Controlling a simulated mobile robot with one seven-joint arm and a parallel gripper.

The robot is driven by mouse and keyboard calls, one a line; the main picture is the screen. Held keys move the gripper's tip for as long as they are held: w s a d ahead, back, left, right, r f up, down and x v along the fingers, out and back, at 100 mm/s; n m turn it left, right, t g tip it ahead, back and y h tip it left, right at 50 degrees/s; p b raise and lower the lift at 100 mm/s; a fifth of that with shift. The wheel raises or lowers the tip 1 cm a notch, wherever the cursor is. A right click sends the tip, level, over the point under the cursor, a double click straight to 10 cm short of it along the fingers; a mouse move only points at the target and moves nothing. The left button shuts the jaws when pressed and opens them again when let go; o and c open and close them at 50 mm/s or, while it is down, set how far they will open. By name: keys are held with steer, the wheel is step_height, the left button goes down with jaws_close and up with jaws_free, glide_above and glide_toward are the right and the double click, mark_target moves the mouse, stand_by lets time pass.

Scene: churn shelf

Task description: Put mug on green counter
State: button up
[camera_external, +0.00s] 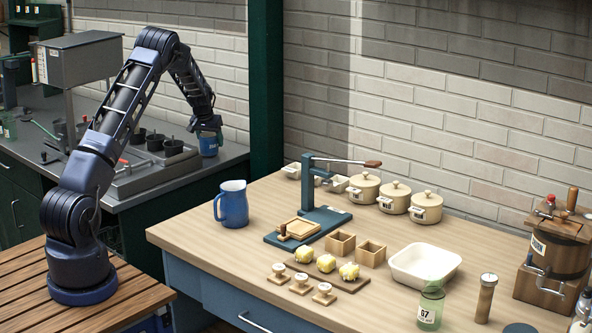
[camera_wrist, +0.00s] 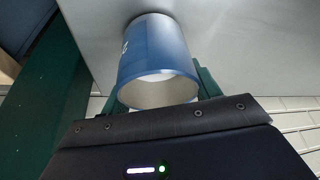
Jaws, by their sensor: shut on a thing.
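A blue mug (camera_external: 209,145) with a pale inside is held at the right end of the grey-topped green counter (camera_external: 225,152). My gripper (camera_external: 208,131) reaches down from above and is shut on it. In the wrist view the mug (camera_wrist: 158,52) shows its open rim toward the camera, with my gripper's green fingers (camera_wrist: 160,88) on its two sides. Its base is at or close to the grey counter top; I cannot tell whether it touches. The mug's handle is not visible.
Dark cups (camera_external: 155,142) on a grey tray stand left of the mug. A dark green post (camera_external: 265,90) rises to its right. The wooden table (camera_external: 190,236) in front carries a blue jug (camera_external: 231,204), a teal press (camera_external: 318,215), lidded pots and a white tub (camera_external: 425,267).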

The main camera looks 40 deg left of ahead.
steer(key=shift+f, duration=0.2)
steer(key=o, duration=1.2)
steer(key=shift+c, duration=0.2)
